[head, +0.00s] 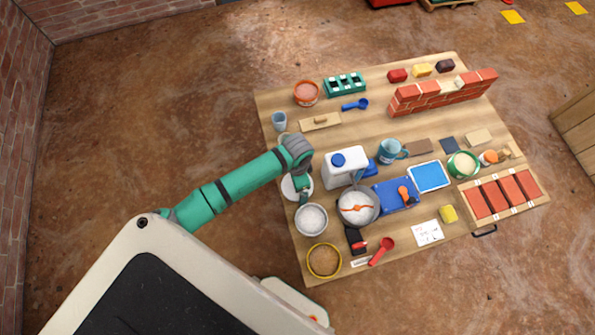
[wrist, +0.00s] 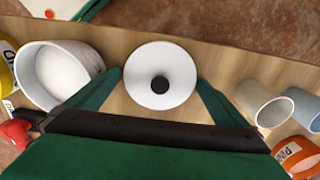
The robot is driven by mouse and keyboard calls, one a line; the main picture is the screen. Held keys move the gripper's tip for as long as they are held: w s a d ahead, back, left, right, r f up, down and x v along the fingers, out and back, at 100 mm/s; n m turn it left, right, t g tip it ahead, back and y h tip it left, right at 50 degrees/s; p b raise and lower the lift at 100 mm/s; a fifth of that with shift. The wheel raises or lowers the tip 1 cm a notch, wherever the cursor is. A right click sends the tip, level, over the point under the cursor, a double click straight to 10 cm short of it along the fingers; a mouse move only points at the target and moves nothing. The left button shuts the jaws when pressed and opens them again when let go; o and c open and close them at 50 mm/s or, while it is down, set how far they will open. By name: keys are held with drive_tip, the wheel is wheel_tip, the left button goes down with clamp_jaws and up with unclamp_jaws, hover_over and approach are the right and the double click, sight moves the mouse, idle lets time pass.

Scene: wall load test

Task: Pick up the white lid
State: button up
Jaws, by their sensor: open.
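The white lid (wrist: 145,92) is a round white disc with a black knob at its centre, lying on the wooden table. In the wrist view it sits between the two green fingers of my gripper (wrist: 160,92), which is open. I cannot tell whether the fingers touch its rim. In the head view the lid (head: 290,188) shows at the table's left edge, partly covered by my gripper (head: 303,190) and wrist.
A bowl of white material (head: 311,219) stands close in front of the lid, and a white jug with a blue cap (head: 345,166) to its right. A blue-grey cup (head: 279,121) and an orange tub (head: 306,93) stand behind. Bare wood (head: 350,123) shows around the middle back.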

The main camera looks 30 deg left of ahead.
drive_tip(key=shift+c, duration=0.3)
drive_tip(key=c, duration=0.8)
drive_tip(key=shift+o, duration=0.2)
